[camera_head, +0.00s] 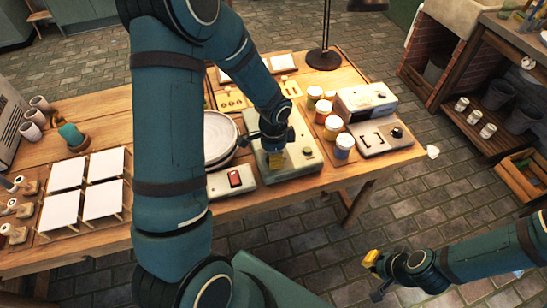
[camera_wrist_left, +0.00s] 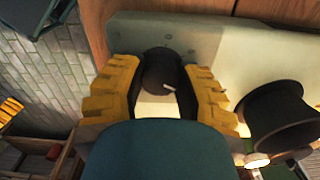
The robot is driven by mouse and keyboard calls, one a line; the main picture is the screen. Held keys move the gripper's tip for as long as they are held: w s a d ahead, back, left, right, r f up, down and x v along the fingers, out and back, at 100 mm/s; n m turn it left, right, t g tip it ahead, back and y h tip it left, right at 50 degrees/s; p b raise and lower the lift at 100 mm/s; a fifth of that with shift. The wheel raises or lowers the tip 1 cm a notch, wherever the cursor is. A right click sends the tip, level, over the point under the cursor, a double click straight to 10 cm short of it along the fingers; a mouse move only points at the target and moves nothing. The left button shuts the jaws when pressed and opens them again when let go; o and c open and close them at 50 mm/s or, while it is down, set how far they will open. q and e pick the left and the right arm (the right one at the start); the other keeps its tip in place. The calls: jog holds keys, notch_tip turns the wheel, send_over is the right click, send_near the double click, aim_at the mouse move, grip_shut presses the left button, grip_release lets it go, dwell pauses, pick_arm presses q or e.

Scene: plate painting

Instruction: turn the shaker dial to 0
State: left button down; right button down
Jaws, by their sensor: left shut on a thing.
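My left gripper (camera_head: 277,158) reaches down over a grey-green box-shaped device (camera_head: 298,166) on the table. In the left wrist view, my left gripper (camera_wrist_left: 161,84) has its yellow ridged fingers on both sides of a dark round dial (camera_wrist_left: 158,68), shut on it. The dial has a short white mark on its face. Any numbers around it are hidden or too small to read. In the head view the gripper hides this dial. My right gripper (camera_head: 371,258) is off the table's front right, over the floor, empty; its finger opening is unclear.
A box with a red switch (camera_head: 235,179) and stacked plates (camera_head: 216,137) stand left of the device. Paint jars (camera_head: 333,127) and a pale device with a black knob (camera_head: 397,132) stand to its right. White tiles (camera_head: 103,168) lie at left. A lamp base (camera_head: 323,59) stands behind.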

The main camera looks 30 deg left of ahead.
pick_arm(q)
jog(key=n+b, duration=0.1)
jog(key=n, duration=0.4)
jog(key=shift+n+b, duration=0.3)
jog(key=n, duration=0.7)
jog(key=n+p, duration=0.1)
jog(key=n, duration=0.2)
jog(key=n+p, duration=0.2)
jog(key=n, duration=0.2)
jog(key=shift+n+p, duration=0.3)
jog(key=shift+p, duration=0.05)
jog(key=shift+s+n, duration=0.1)
jog(key=shift+n, duration=0.5)
jog(key=shift+p, duration=0.35)
